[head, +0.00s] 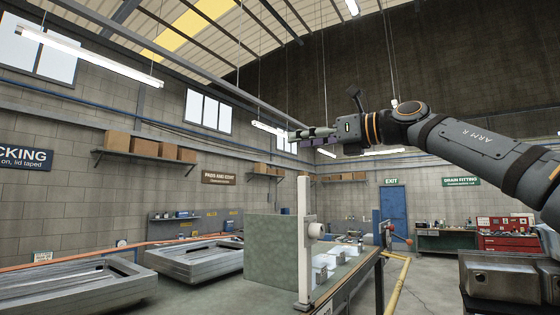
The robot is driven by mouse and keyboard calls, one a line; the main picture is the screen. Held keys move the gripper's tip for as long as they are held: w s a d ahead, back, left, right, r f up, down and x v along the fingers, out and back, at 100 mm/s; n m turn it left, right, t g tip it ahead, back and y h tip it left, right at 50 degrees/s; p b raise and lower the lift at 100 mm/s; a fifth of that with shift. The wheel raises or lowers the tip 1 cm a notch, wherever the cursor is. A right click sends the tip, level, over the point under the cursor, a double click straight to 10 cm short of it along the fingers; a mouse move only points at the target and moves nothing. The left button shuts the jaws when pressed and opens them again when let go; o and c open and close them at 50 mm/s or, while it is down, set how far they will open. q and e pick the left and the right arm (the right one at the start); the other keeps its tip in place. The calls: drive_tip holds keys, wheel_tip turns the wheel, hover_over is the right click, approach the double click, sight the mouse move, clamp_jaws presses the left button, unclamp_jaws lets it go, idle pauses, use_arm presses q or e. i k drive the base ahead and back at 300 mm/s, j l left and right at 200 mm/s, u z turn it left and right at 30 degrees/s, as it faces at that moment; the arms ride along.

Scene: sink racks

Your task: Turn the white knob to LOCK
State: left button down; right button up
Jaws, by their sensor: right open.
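A round white knob (315,231) sticks out from the right side of an upright white post (303,265) in the lower middle of the head view. It is small, and I cannot read any LOCK marking or tell which way it is turned. My right gripper (305,134) is at the end of the arm that comes in from the right. It is raised high in the air, points left, appears well above the knob in the picture and is apart from it. It is open, with nothing seen between its fingers. My left gripper is not in view.
A grey-green block (272,252) stands just left of the post. A bench (350,277) with small pale items runs behind it to the right. Grey metal trays (195,262) lie at the left. Steel sinks (500,278) stand at lower right. The air around my right gripper looks free.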

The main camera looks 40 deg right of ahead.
sight(315, 230)
drive_tip(key=k+l, duration=0.2)
drive_tip(key=k, duration=0.3)
drive_tip(key=k+l, duration=0.2)
drive_tip(key=k, duration=0.25)
